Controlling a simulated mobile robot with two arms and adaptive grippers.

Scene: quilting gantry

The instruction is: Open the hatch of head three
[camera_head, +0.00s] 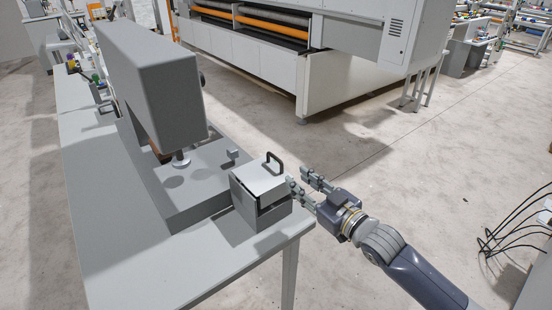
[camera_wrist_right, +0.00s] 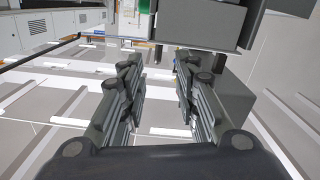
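A small grey box with a hatch lid (camera_head: 258,181) sits at the right end of the grey table, beside the base of a large grey machine head (camera_head: 150,85). A black loop handle (camera_head: 275,161) stands on the lid's far edge. A dark gap shows between the lid and the box body (camera_head: 247,222) at the near side; I cannot tell how far the lid is raised. My right gripper (camera_head: 299,180) is open just right of the box, fingers pointing toward it; contact is unclear. Its spread, empty fingers also show in the right wrist view (camera_wrist_right: 160,95). My left gripper is out of view.
The table (camera_head: 105,225) runs away to the upper left, with its bare near corner in front of the box. A large white machine with orange rollers (camera_head: 270,60) stands behind. Open concrete floor (camera_head: 400,165) lies to the right, with black cables (camera_head: 510,225) at the far right.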

